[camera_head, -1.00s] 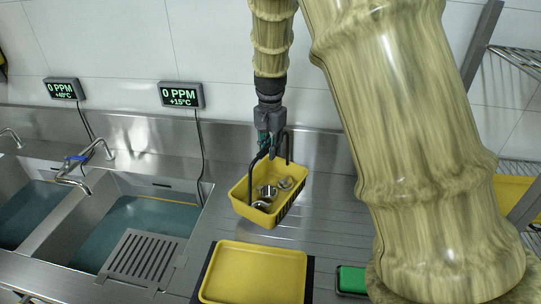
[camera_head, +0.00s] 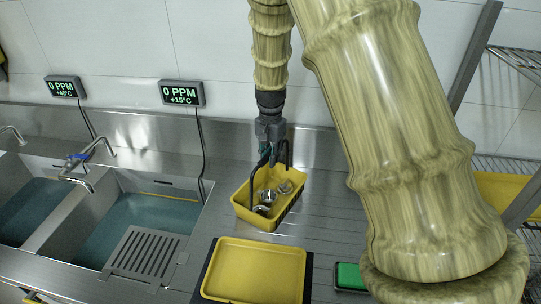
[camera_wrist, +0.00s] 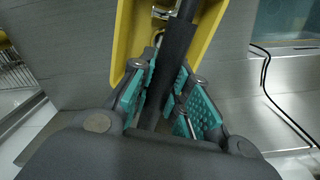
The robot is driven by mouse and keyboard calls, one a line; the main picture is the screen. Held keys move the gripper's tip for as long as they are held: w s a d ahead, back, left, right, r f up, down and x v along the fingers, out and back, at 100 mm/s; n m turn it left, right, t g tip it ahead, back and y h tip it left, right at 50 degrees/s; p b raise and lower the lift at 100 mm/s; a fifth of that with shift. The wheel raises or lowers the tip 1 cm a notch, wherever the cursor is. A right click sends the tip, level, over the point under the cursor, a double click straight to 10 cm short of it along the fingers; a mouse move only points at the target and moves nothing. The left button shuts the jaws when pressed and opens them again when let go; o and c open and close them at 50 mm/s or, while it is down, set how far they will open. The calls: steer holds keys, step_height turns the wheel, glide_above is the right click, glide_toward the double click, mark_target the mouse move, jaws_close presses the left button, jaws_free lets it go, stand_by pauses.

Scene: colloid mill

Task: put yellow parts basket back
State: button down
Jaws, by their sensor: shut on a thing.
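The yellow parts basket (camera_head: 257,213) holds several metal parts (camera_head: 266,198) and has a dark handle. It is over the ribbed steel counter behind the yellow tray; I cannot tell whether it touches the counter. My gripper (camera_head: 270,151) is above the basket, pointing down, and shut on the handle. In the wrist view the teal pads of my gripper (camera_wrist: 168,105) close on the dark handle bar (camera_wrist: 172,62). The basket's yellow rim (camera_wrist: 122,45) shows beyond it. The handle's far side is partly hidden by the gripper.
A yellow tray (camera_head: 254,271) on a dark mat lies in front of the basket. A green item (camera_head: 349,276) in a dark holder lies to the right. Water-filled sinks (camera_head: 138,222) with a slotted drain plate (camera_head: 146,254) are left. Counter right of the basket is clear.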

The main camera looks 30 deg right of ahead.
steer(key=c, duration=1.4)
jaws_free()
steer(key=shift+o, duration=0.2)
step_height(320, 180, up, 12)
steer(key=b, duration=0.3)
steer(key=shift+b, duration=0.35)
